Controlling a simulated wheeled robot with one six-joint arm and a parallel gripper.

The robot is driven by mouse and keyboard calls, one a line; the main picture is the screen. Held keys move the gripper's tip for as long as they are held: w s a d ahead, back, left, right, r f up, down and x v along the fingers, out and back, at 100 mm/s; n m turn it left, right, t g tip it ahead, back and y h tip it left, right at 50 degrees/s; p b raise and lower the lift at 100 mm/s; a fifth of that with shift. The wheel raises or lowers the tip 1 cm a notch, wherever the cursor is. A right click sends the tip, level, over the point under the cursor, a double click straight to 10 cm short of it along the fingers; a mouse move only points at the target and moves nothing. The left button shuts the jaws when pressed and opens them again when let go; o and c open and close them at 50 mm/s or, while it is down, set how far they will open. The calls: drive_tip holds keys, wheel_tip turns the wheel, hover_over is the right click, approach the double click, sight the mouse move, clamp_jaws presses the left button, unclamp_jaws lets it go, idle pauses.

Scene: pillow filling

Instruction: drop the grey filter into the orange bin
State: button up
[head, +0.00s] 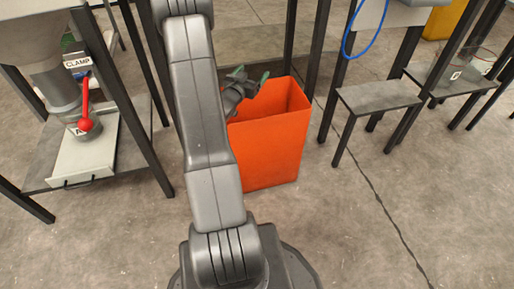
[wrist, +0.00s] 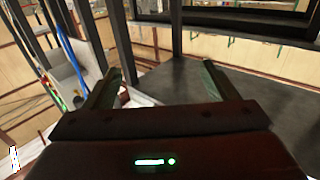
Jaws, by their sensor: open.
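The orange bin (head: 272,150) stands on the concrete floor in the middle of the head view, open at the top. My gripper (head: 252,75) is above the bin's far left rim area. In the wrist view my gripper (wrist: 164,77) has its two dark green fingers spread apart, with nothing between them. I cannot make out the grey filter in either view. The bottom of the bin is hidden from the head camera.
At left stands a black-framed stand with a clamp, a red-knobbed lever (head: 85,112) and a pale tray (head: 86,155). At right is a low grey shelf (head: 378,97) on black legs, with a blue hose (head: 347,42) above. The floor at front right is clear.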

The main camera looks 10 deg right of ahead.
drive_tip(key=p+v, duration=0.1)
drive_tip(key=v, duration=1.2)
drive_tip(key=shift+s+a, duration=0.25)
drive_tip(key=w+d+r+p, duration=0.1)
drive_tip(key=w+d+r, duration=0.3)
drive_tip(key=w+d, duration=0.4)
drive_tip(key=w, duration=0.2)
drive_tip(key=shift+w+d+r, duration=0.2)
drive_tip(key=shift+w+d, duration=0.15)
drive_tip(key=shift+f, duration=0.1)
